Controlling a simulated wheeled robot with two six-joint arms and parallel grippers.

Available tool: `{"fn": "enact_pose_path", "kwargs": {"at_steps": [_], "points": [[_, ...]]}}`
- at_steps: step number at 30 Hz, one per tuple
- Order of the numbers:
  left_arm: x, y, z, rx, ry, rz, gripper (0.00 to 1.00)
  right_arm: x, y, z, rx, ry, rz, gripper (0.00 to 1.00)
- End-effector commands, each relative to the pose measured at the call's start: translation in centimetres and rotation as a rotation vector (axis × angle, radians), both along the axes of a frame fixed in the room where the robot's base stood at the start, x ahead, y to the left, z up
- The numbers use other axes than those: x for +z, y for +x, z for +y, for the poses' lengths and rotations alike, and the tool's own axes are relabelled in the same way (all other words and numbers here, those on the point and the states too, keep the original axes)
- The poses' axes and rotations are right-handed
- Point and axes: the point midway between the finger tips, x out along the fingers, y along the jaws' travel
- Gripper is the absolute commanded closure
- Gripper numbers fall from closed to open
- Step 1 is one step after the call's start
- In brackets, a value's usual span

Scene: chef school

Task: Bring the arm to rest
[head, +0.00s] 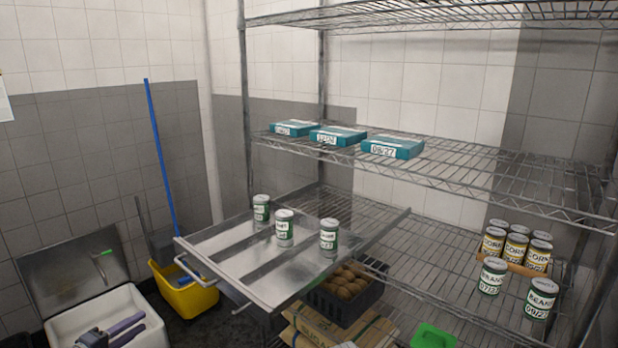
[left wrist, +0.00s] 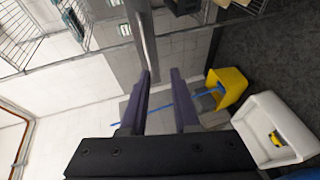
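My left gripper (head: 125,331) shows at the lower left of the head view, in front of the white basin. Its two purple fingers are apart and nothing is between them. In the left wrist view the open left gripper (left wrist: 163,90) has empty space between its fingers, with the tiled wall and a blue handle beyond. My right gripper is in neither view.
A white basin (head: 62,327) is beside a yellow bucket (head: 190,298) and a blue-handled mop (head: 160,150). A metal tray (head: 225,240) with three cans juts out from the wire shelf (head: 460,170). Teal boxes (head: 392,147) and several cans (head: 541,298) stand on shelves.

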Motion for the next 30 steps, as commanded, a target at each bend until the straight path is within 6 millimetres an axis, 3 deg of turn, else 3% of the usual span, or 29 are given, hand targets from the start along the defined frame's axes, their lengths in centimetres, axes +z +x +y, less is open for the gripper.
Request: {"fn": "enact_pose_path", "kwargs": {"at_steps": [8,14,17,22,27,30], "points": [[-1.0,1.3,-4.1,-0.105,0.053,0.071,0.70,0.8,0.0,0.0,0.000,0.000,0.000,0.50],[-2.4,2.2,-8.9,-0.231,0.124,0.156,0.70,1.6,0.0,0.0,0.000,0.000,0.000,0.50],[-3.3,2.4,-12.0,-0.315,0.177,0.212,0.70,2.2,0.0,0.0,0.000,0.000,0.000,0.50],[-5.2,2.0,-19.1,-0.518,0.318,0.341,0.70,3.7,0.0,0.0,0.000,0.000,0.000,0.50],[-7.3,-0.2,-26.3,-0.756,0.524,0.491,0.70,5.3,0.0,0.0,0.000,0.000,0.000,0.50],[-8.1,-2.0,-29.6,-0.881,0.659,0.570,0.70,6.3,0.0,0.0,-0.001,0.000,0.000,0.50]]}}
